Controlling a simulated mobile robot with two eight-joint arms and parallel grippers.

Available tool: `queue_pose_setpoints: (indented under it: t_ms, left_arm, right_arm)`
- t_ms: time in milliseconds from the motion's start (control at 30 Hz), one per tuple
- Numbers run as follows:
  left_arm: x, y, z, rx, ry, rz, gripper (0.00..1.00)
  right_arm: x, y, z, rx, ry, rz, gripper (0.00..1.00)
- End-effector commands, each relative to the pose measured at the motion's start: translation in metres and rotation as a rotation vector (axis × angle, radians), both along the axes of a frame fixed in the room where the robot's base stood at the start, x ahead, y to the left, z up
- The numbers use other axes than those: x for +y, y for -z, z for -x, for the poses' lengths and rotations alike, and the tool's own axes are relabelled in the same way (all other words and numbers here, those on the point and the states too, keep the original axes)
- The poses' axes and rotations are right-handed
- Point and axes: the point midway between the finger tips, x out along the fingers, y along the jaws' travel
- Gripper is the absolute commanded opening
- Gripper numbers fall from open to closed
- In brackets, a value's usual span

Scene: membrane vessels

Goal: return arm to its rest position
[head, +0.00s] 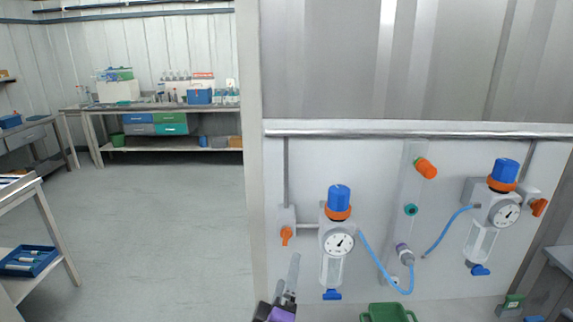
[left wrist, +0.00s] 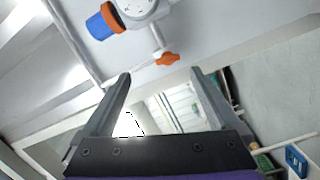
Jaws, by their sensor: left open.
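The left membrane vessel (head: 335,245) has a blue cap, an orange collar and a gauge. Its orange valve handle (head: 286,235) also shows in the left wrist view (left wrist: 168,59), beyond the fingertips. The right membrane vessel (head: 481,240) hangs at the right of the panel. My right gripper is not in view.
A green container (head: 388,313) stands at the bottom. A bench (head: 160,107) with boxes and bottles is at the back left. The floor (head: 165,220) at the left is clear.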

Motion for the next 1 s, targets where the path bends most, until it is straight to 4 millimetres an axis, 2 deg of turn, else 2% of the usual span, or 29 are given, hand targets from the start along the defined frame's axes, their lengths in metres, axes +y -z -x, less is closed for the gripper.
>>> queue_pose_setpoints:
  t_ms: [67, 167, 233, 400, 500, 600, 700, 1000]
  left_arm:
    - [0.009, 0.004, 0.014, 0.018, 0.097, -0.165, 0.95]
    - [0.021, 0.032, 0.04, 0.099, 0.233, -0.41, 0.95]
    - [0.038, 0.061, 0.063, 0.193, 0.315, -0.58, 0.95]
    - [0.103, 0.134, 0.13, 0.503, 0.451, -0.924, 0.95]
    - [0.138, 0.16, 0.165, 0.665, 0.49, -1.038, 0.95]
    - [0.162, 0.175, 0.19, 0.781, 0.509, -1.104, 0.95]
    - [0.174, 0.181, 0.203, 0.843, 0.52, -1.135, 0.95]
    - [0.177, 0.183, 0.206, 0.855, 0.522, -1.142, 0.95]
  right_arm:
    - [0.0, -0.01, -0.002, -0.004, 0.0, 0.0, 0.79]
    - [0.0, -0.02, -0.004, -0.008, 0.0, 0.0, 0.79]
    - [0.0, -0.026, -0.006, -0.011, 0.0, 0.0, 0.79]
    - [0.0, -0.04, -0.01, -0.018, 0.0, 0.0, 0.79]
    - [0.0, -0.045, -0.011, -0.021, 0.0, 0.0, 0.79]
    - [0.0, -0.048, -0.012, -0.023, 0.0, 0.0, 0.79]
    - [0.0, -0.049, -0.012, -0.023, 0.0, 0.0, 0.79]
    - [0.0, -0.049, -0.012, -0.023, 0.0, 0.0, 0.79]
